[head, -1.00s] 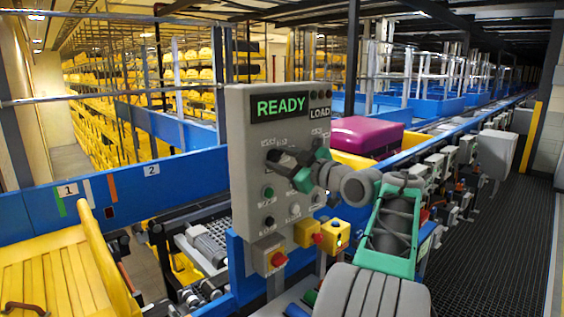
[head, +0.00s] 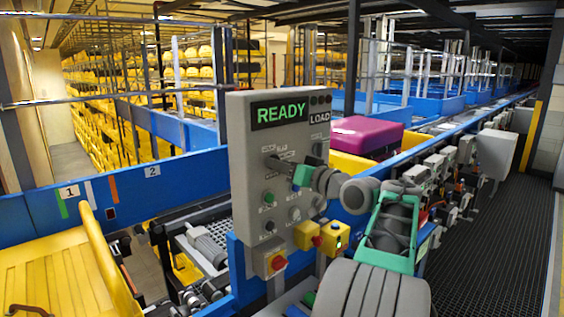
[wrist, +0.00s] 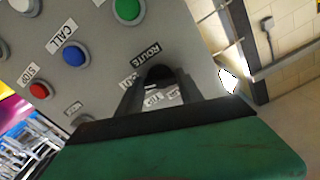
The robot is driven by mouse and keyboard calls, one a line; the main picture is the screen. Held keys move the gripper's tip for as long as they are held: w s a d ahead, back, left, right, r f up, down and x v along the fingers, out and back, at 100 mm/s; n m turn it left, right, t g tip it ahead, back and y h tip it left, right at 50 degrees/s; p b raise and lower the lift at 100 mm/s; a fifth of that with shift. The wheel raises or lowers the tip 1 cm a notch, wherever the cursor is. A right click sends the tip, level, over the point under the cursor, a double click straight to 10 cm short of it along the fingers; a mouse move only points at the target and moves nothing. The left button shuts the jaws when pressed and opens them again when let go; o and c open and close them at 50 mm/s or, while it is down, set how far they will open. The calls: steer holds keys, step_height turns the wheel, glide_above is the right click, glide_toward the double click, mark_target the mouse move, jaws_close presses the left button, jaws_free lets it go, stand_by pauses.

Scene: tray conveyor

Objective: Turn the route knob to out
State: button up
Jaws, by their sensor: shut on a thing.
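The grey control panel (head: 245,200) stands upright in the middle of the head view. My gripper (head: 276,164) reaches its upper face from the right, its fingers at the panel. In the wrist view the black route knob (wrist: 158,75) sits under the ROUTE label, between the dark fingers of my gripper (wrist: 160,88). The gripper is shut on the knob. Small labels lie around the knob, partly hidden by the fingers. I cannot read which one the knob points at. The fingers hide the knob in the head view.
The panel's display (head: 280,112) reads READY, with LOAD beside it. A green button (wrist: 127,8), a blue CALL button (wrist: 75,53) and a red STOP button (wrist: 39,90) lie near the knob. A magenta case (head: 366,137) lies behind the panel.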

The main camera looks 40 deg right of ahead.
steer(key=shift+r+m+p, duration=0.1)
steer(key=shift+m+p, duration=0.25)
steer(key=shift+m, duration=0.55)
steer(key=o, duration=1.4)
steer(key=s+b, duration=0.2)
steer(key=s, duration=0.5)
steer(key=shift+s+d, duration=0.1)
steer(key=shift+s, duration=0.3)
